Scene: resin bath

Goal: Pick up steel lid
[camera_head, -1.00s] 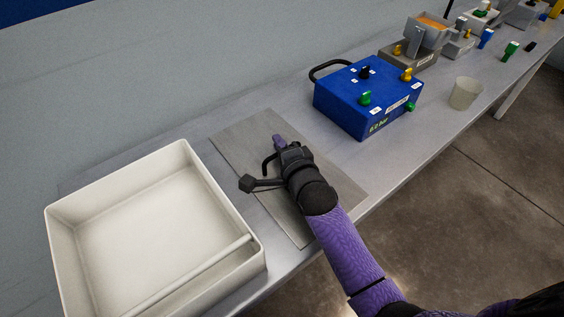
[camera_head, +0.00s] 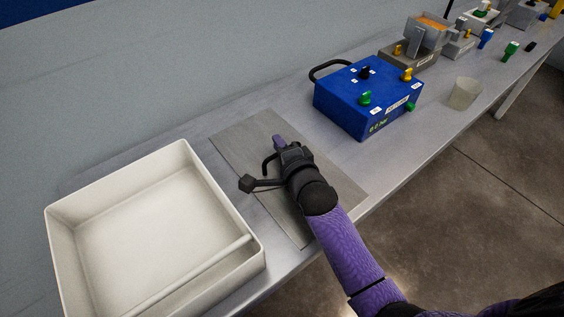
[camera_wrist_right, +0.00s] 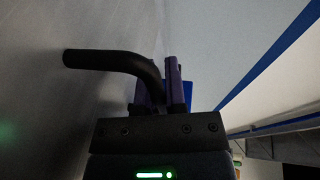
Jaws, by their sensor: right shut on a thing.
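The steel lid (camera_head: 245,128) is a flat grey sheet lying on the bench, between the white tray and the blue box. A black bent handle (camera_head: 268,163) shows on it beside my gripper. My right gripper (camera_head: 279,143) is over the middle of the lid, its purple fingers pointing towards the wall. In the right wrist view the black handle (camera_wrist_right: 105,60) runs in between the purple fingers (camera_wrist_right: 158,88), and the gripper is shut on it. The lid's grey surface (camera_wrist_right: 50,110) fills the left of that view. My left gripper is not in view.
An empty white tray (camera_head: 250,258) stands on the left. A blue box (camera_head: 350,100) with knobs and a black hose stands to the right, near a translucent cup (camera_head: 464,94). More boxes and coloured parts stand farther right. The wall runs behind the bench.

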